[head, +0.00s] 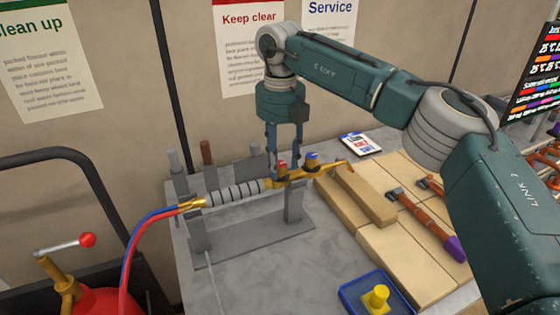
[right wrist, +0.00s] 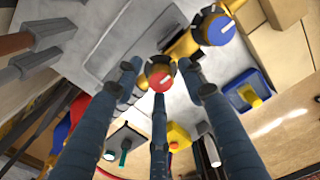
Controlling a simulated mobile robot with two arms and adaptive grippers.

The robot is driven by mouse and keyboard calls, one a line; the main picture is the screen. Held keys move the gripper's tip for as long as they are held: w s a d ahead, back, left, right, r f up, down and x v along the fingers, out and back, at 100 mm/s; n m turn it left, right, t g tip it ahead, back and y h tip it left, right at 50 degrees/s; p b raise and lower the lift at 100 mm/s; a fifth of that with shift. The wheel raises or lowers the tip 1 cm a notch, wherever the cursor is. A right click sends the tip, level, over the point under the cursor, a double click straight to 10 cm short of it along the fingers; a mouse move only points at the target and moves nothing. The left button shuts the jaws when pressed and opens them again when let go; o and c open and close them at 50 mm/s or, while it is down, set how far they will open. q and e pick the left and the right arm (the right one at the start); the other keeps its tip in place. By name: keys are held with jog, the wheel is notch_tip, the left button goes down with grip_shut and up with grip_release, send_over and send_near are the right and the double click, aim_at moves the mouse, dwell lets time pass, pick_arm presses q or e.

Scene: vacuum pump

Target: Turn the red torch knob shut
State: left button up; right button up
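The brass torch with a ribbed grey handle (head: 234,193) lies across a grey stand (head: 252,245). Its red knob (head: 282,166) sits on the torch body beside the blue knob (head: 312,157). My right gripper (head: 284,165) points down over the red knob. In the right wrist view, the red knob (right wrist: 160,76) has a pale line on its top and lies between the spread fingers, with small gaps showing at its sides. The blue knob (right wrist: 219,28) is just outside the fingers at the upper right. My left gripper is not in view.
Red and blue hoses (head: 135,240) run from the torch to a red tank (head: 95,302) with a lever valve. Wooden boards (head: 375,235), a hammer-like tool (head: 425,222) and a blue tray (head: 352,297) with a yellow part lie to the right. A small card (head: 361,144) lies behind.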

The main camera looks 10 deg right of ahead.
aim_at(281, 164)
notch_tip(281, 164, up, 12)
dwell(0.7)
jog(key=shift+s+f, duration=0.1)
